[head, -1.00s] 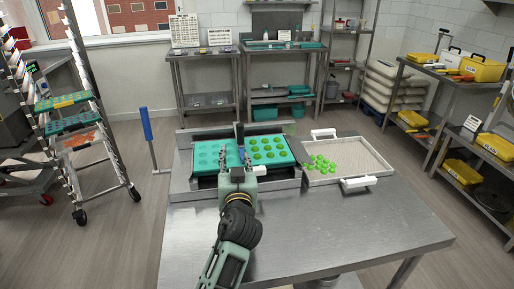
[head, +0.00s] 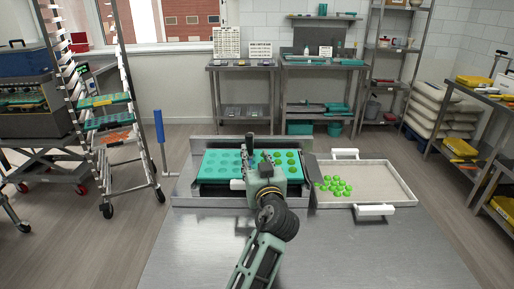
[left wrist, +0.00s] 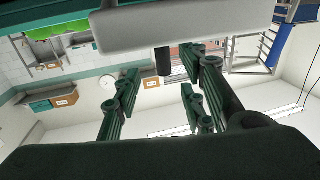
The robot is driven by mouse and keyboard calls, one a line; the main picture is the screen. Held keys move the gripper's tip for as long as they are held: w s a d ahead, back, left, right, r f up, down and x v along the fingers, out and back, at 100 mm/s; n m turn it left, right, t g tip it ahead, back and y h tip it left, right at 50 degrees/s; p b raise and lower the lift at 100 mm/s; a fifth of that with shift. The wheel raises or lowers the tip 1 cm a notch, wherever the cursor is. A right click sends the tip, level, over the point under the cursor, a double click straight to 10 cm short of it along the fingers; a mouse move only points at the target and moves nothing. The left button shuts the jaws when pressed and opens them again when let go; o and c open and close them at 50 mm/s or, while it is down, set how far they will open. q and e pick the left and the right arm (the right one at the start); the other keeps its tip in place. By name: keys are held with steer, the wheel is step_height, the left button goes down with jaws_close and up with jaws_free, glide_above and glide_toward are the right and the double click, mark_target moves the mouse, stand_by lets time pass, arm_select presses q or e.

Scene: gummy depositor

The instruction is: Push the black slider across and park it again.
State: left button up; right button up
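The black slider (head: 249,141) stands upright at the back edge of the depositor, near the middle of the teal mould (head: 222,165). My left gripper (head: 258,162) is over the mould, in front of the slider and a little to its right. In the left wrist view, a short black peg (left wrist: 163,61), which looks like the slider, sticks out from a pale bar. The two fingers of my left gripper (left wrist: 158,88) are apart there, with nothing held between them. Whether a finger touches the peg cannot be told. My right gripper is not in view.
A shallow metal tray (head: 385,180) with white handles and several green gummies is right of the depositor. The steel table (head: 190,250) is clear in front. A blue-handled post (head: 159,130) and a rack trolley (head: 150,172) stand at left.

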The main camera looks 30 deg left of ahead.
mark_target(250, 146)
arm_select(q)
steer(key=p+x, duration=0.1)
steer(key=x, duration=0.4)
steer(key=shift+a+r, duration=0.1)
steer(key=shift+a, duration=0.3)
steer(key=shift+w+a, duration=0.2)
steer(key=shift+w, duration=0.1)
steer(key=shift+w+a, duration=0.2)
steer(key=shift+c, duration=0.5)
steer(key=c, duration=0.6)
jaws_close()
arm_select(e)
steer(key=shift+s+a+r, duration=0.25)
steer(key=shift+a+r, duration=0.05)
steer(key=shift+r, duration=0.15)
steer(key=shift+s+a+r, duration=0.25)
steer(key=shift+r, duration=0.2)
